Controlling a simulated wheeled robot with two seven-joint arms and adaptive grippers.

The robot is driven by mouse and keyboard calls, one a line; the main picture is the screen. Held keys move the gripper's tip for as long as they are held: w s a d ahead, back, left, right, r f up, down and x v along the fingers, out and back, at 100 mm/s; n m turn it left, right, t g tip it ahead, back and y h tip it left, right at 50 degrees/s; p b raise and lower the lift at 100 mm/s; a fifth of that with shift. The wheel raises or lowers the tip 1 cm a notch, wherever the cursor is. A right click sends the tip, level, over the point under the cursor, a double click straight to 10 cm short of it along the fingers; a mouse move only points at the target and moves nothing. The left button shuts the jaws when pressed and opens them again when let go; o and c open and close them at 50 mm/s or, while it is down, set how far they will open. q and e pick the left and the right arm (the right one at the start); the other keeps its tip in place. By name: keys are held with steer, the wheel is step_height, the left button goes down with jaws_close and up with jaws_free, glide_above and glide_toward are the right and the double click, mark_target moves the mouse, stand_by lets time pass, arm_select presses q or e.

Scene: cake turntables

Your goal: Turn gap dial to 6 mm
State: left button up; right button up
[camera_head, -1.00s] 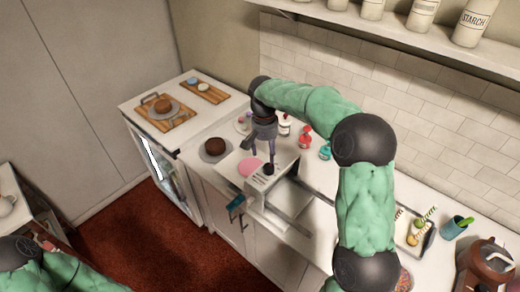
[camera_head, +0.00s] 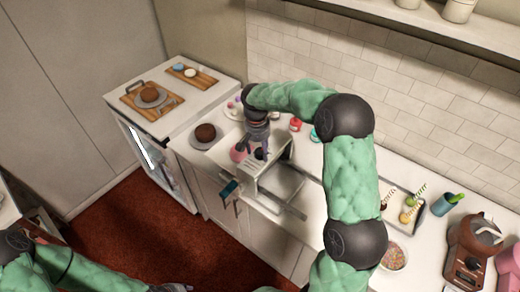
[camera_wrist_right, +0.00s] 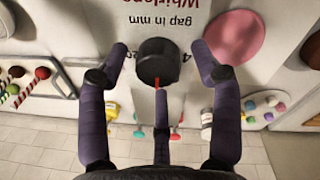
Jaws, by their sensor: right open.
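The gap dial is a round black knob (camera_wrist_right: 157,62) with a red pointer mark, on the white face of a machine (camera_head: 270,174). Its panel reads "gap in mm", upside down in the right wrist view. A "4" shows beside the knob; other numerals are partly hidden by the knob and fingers. The red mark points toward the bottom of that view. My right gripper (camera_wrist_right: 160,58) is open, its fingers spread around the knob with gaps at the sides. It also shows over the machine in the head view (camera_head: 256,146). My left arm is at lower left, its end cut by the bottom edge.
A pink disc (camera_wrist_right: 235,37) lies beside the panel. A cake on a plate (camera_head: 205,133) stands left of the machine. Small bottles (camera_head: 295,124) stand behind it. A tray of sweets (camera_head: 404,210) and a brown appliance (camera_head: 470,250) are at right.

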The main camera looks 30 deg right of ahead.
steer(key=shift+f, duration=0.1)
steer(key=c, duration=1.1)
steer(key=shift+r+n, duration=0.2)
steer(key=shift+n, duration=0.4)
steer(key=shift+c, duration=0.2)
steer(key=n+p, duration=0.1)
steer(key=n, duration=0.2)
steer(key=shift+n+t+p, duration=0.3)
steer(key=shift+n+p, duration=0.35)
steer(key=shift+n, duration=1.65)
steer(key=shift+a, duration=0.1)
